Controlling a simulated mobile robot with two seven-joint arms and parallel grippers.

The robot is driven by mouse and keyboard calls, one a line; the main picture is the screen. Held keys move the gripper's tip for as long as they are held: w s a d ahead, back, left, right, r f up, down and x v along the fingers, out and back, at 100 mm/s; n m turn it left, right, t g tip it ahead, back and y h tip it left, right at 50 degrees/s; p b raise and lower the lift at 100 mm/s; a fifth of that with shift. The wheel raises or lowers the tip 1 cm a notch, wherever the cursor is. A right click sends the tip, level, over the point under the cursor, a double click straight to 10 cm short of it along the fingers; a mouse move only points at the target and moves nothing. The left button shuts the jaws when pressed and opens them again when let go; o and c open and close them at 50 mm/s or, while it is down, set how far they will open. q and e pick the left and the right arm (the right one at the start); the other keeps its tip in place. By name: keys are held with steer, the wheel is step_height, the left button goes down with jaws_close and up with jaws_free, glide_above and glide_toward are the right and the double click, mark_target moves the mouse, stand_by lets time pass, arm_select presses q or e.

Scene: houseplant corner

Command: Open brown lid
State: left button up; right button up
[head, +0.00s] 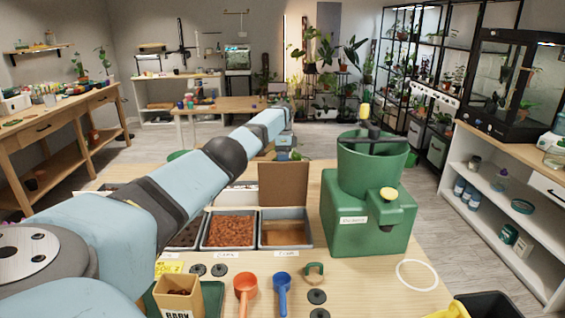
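A brown square panel (284,184), which looks like the brown lid, stands upright at the back edge of the right-hand grey bin (286,243). That bin is uncovered and shows a brown fill. My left arm reaches from the lower left across the table. Its far end, with the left gripper (284,146), is beyond and above the panel. The gripper is small and partly hidden by the arm, so its fingers cannot be made out. I cannot tell whether it touches anything. My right gripper is not in view.
A grey bin of reddish-brown chips (230,229) stands left of the right-hand bin. A green machine (368,215) stands close on the right. In front are an orange scoop (246,288), a blue scoop (282,287), a brown box (178,297) and a white ring (417,275).

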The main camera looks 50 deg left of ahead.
arm_select(q)
step_height(320, 180, up, 19)
steer(key=p, duration=0.2)
steer(key=shift+a, duration=0.15)
stand_by(0.6)
